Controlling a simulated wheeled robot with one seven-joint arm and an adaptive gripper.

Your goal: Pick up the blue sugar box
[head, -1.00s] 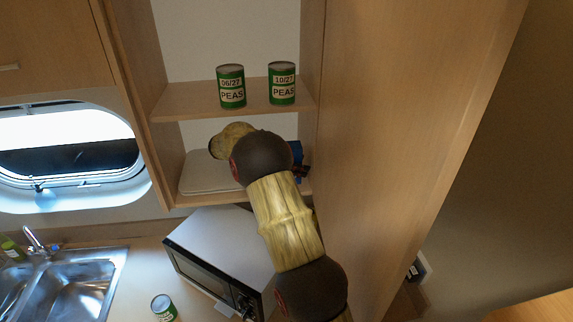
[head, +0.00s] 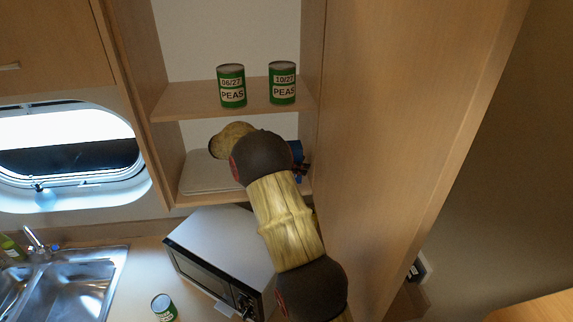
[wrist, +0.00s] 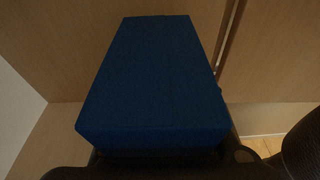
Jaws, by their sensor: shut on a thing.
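The blue sugar box (wrist: 155,75) fills the middle of the wrist view, plain dark blue. My gripper (wrist: 150,158) is shut on its near end; dark gripper parts show along the bottom of that view. In the head view only a small blue piece of the box (head: 297,151) shows beside my arm's dark joint, at the right side of the lower shelf compartment. My arm hides most of the box and the gripper there. I cannot tell whether the box touches the shelf.
Two green pea cans (head: 232,86) (head: 282,83) stand on the upper shelf (head: 190,108). A white tray-like item (head: 205,172) lies on the lower shelf. A microwave (head: 215,250) is below, with another can (head: 163,307) beside it. A tall wood panel (head: 400,130) bounds the right.

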